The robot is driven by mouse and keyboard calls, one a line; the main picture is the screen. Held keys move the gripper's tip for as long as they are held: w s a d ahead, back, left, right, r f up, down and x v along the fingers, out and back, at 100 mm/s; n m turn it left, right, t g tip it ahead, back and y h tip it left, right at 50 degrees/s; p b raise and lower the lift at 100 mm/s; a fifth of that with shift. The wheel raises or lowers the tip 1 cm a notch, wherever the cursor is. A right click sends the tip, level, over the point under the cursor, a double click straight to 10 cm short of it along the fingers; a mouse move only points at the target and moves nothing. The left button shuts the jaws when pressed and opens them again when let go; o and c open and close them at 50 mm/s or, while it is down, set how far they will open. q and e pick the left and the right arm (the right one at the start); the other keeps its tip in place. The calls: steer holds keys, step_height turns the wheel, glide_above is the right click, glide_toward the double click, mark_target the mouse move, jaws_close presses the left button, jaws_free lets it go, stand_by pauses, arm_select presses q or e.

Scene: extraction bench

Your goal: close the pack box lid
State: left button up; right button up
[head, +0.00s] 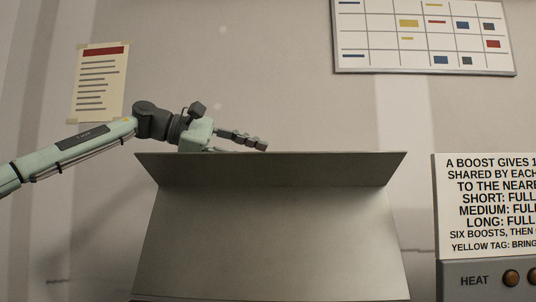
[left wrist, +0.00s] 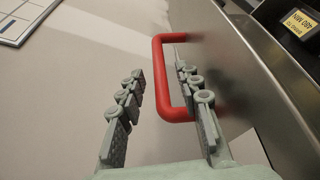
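The pack box lid (head: 270,240) appears as a large plain grey metal panel in the middle of the head view, with a bent upper flange (head: 270,169). I cannot tell its exact angle, and the box interior is hidden. My left gripper (head: 264,147) is just above and behind the flange's top edge, partly hidden by it. In the left wrist view, a red handle (left wrist: 161,85) stands out from a grey metal panel (left wrist: 235,60). My open left gripper (left wrist: 158,66) has one finger on each side of the handle's bar, with a visible gap on the left. My right gripper is not in view.
A heater panel (head: 485,279) with knobs and a text sign (head: 487,205) stand at the right. A notice (head: 100,82) and a chart board (head: 425,38) hang on the back wall. In the left wrist view, a dark device with a yellow label (left wrist: 300,22) lies beyond the panel.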

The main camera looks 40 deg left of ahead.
arm_select(q)
steer(key=shift+x, duration=1.5)
steer(key=shift+c, duration=0.5)
jaws_close()
